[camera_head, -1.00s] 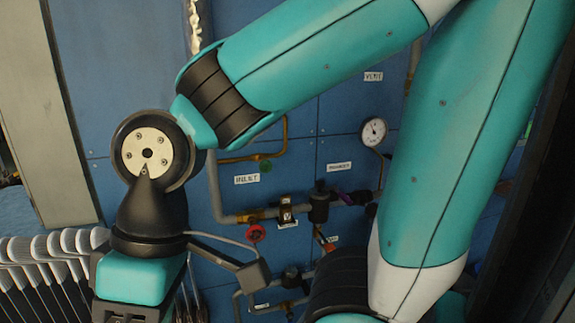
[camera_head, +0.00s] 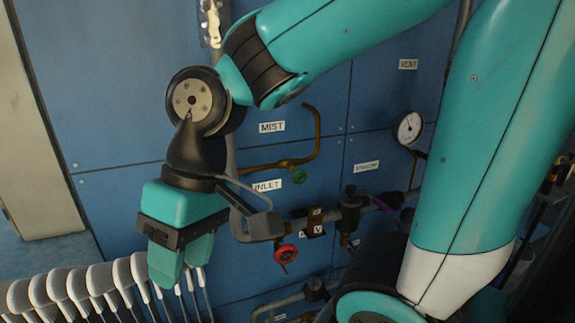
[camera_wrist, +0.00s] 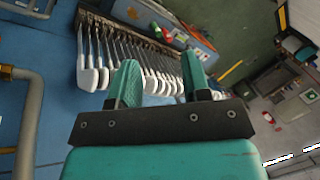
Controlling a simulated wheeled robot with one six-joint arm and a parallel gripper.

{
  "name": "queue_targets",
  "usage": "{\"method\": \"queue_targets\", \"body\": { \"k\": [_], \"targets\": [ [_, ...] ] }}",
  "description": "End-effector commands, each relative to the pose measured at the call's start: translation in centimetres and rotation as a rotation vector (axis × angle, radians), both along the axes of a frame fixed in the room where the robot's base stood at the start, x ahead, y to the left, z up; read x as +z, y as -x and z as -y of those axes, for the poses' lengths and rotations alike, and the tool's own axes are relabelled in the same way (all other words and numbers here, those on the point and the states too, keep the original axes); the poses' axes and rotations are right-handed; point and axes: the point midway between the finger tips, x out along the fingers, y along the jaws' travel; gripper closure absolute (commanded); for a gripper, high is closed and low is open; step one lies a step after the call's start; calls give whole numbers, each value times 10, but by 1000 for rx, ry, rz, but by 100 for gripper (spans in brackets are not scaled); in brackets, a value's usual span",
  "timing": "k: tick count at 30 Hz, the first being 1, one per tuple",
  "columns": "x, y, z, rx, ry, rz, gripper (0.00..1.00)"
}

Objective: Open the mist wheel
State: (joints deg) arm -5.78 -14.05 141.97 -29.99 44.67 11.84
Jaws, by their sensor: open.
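A small green wheel (camera_head: 299,177) sits on a brass pipe on the blue panel, below and right of the MIST sign (camera_head: 272,127) in the head view. My gripper (camera_head: 182,278) is lower left of this wheel, apart from it, with its teal fingers pointing down. In the wrist view my gripper (camera_wrist: 160,70) is open, with nothing between its fingers. A red wheel (camera_head: 286,253) is lower on the panel, below the INLET sign (camera_head: 267,185). The green wheel is not clearly seen in the wrist view.
A row of white sock boards (camera_head: 72,288) stands below and left of my gripper; it also shows beyond the fingers in the wrist view (camera_wrist: 140,75). A pressure gauge (camera_head: 410,128) and a VENT sign (camera_head: 408,64) are at the right. Pipes stick out from the panel.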

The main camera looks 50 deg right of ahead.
Motion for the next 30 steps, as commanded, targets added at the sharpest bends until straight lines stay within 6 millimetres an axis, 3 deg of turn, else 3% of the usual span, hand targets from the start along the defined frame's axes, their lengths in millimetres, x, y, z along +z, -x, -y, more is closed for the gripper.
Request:
{"method": "queue_targets", "body": {
  "k": [1, 4, 9, 11, 15, 18, 21, 24, 30],
  "targets": [
    [16, -20, 19, -157, -4, -44, 56],
    [40, -56, 68, -527, -23, -158, 56],
    [75, -88, 182, -1184, -80, -366, 56],
    [85, -88, 224, -1401, -106, -437, 56],
    [102, -69, 309, -1828, -169, -581, 56],
    [109, -49, 350, -2043, -206, -659, 56],
    [112, -34, 375, -2178, -232, -709, 56],
    [111, -27, 384, -2240, -243, -734, 56],
    [87, -31, 377, -2250, -245, -743, 56]
  ]
}}
